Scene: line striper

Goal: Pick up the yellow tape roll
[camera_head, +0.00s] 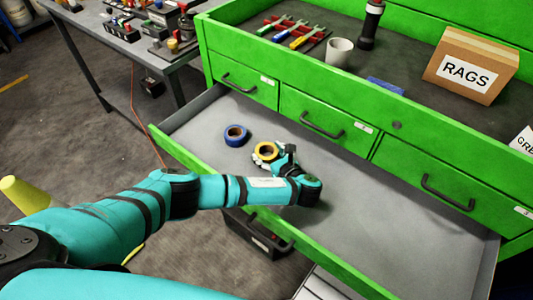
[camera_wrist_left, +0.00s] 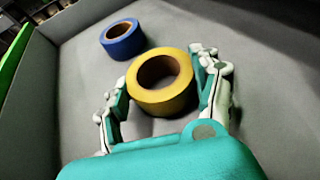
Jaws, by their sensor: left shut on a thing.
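The yellow tape roll (camera_head: 266,151) is in the open drawer (camera_head: 395,232) of the green cabinet. In the left wrist view the yellow tape roll (camera_wrist_left: 162,97) sits between the two fingers of my left gripper (camera_wrist_left: 163,90), its hole facing up. My left gripper (camera_head: 270,158) is shut on it, one finger on each side. I cannot tell whether the roll touches the drawer floor. The arm partly covers the gripper in the head view. My right gripper is not in view.
A blue tape roll (camera_head: 236,135) lies in the drawer to the left of the yellow one. The drawer's right part is bare. On the cabinet top are a RAGS box (camera_head: 470,66), a grey cup (camera_head: 339,52) and a black flashlight (camera_head: 370,24). A workbench (camera_head: 120,45) stands at upper left.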

